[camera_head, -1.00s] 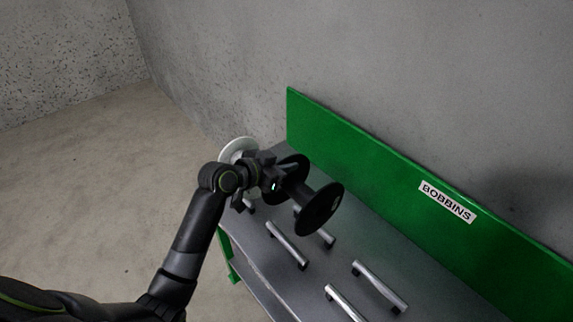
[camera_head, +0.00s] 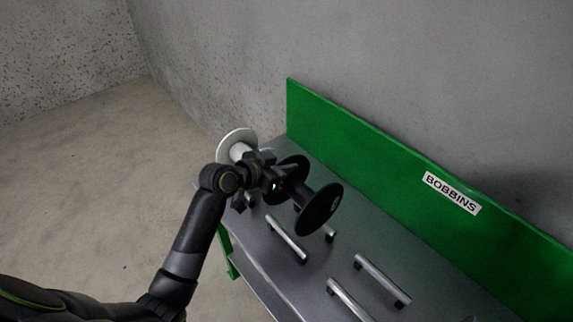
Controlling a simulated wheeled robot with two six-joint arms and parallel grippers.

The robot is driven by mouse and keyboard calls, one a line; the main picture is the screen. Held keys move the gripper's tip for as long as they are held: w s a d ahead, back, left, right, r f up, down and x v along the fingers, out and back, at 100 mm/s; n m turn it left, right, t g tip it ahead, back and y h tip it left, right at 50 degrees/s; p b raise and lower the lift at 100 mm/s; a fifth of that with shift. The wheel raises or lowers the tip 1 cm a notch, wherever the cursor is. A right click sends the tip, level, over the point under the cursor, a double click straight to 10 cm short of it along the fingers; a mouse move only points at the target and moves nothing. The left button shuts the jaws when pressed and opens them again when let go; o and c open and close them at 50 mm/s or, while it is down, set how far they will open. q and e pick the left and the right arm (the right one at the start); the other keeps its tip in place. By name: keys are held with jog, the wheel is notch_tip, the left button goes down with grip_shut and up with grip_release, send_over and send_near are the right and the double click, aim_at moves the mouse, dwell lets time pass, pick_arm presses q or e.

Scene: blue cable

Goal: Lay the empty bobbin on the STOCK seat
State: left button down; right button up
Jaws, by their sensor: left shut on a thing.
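A black bobbin (camera_head: 319,209) with two round flanges and no cable seen on it is held above the grey bench top, its axle tilted in the picture. My left gripper (camera_head: 276,186) is shut on it near the rear flange, and its jaws partly hide the hub. Pairs of silver rails (camera_head: 287,238) stand on the bench as seats, and one rail is partly hidden under the bobbin. No STOCK label is in view, so I cannot tell which seat is STOCK. My right gripper is not in view.
A white bobbin (camera_head: 237,145) sits at the bench's far left end, close behind my left gripper. A green back board (camera_head: 380,160) with a BOBBINS sign (camera_head: 451,192) runs along the wall side. The nearer rails (camera_head: 382,279) are empty.

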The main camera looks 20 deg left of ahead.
aim_at(286, 184)
pick_arm(q)
jog(key=shift+f+b, duration=1.85)
jog(key=shift+f, duration=0.65)
jog(key=shift+f+b, duration=0.45)
jog(key=shift+f, duration=0.2)
jog(key=c, duration=1.6)
grip_release()
jog(key=shift+o, duration=0.5)
jog(key=shift+f, duration=0.1)
jog(key=shift+s, duration=0.1)
jog(key=v, duration=1.7)
jog(key=shift+a+b, duration=0.2)
jog(key=shift+b, duration=0.2)
jog(key=shift+s, duration=0.1)
